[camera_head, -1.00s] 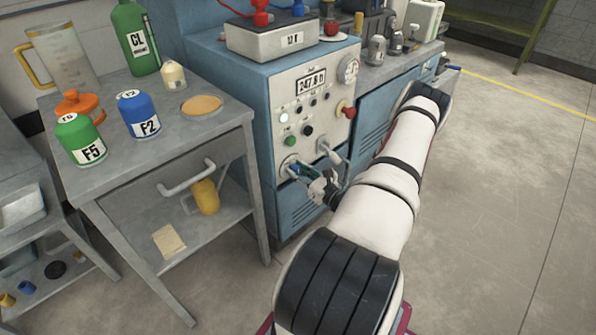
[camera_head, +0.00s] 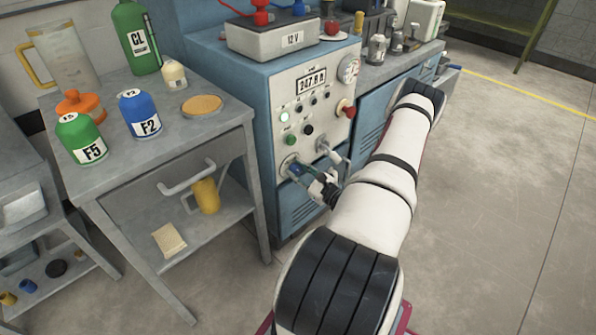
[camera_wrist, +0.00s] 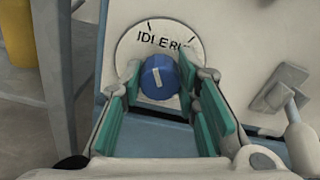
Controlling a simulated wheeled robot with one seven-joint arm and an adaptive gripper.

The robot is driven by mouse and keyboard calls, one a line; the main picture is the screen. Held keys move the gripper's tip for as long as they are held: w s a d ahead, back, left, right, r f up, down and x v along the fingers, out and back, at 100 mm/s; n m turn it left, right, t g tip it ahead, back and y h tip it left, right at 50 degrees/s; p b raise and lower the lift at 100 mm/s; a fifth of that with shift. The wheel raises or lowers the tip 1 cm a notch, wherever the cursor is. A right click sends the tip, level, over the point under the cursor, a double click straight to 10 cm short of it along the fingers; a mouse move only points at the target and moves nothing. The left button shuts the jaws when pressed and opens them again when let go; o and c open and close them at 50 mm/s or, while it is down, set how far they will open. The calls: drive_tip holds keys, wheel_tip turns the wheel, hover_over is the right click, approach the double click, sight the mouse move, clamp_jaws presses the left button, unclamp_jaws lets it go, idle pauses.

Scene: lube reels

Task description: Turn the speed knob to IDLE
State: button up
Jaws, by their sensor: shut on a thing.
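The speed knob (camera_wrist: 158,84) is blue with a white mark on its face. It sits on a round white dial plate (camera_wrist: 127,44) lettered IDLE and RUN. In the wrist view the white mark points up and slightly left, towards the IDLE lettering. My gripper (camera_wrist: 160,73) has its green-padded fingers on either side of the knob and is shut on it. In the head view my gripper (camera_head: 303,173) is at the lower left of the control panel (camera_head: 312,112), and the knob is largely hidden by the fingers.
A lever (camera_head: 331,153) stands out from the panel just right of my gripper; it also shows in the wrist view (camera_wrist: 279,87). A red knob (camera_head: 346,111) is above. The grey table (camera_head: 190,135) with bottles is to the left.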

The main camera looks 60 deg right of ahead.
drive_tip(key=o, duration=1.2)
drive_tip(key=shift+c, duration=0.2)
drive_tip(key=v, duration=1.2)
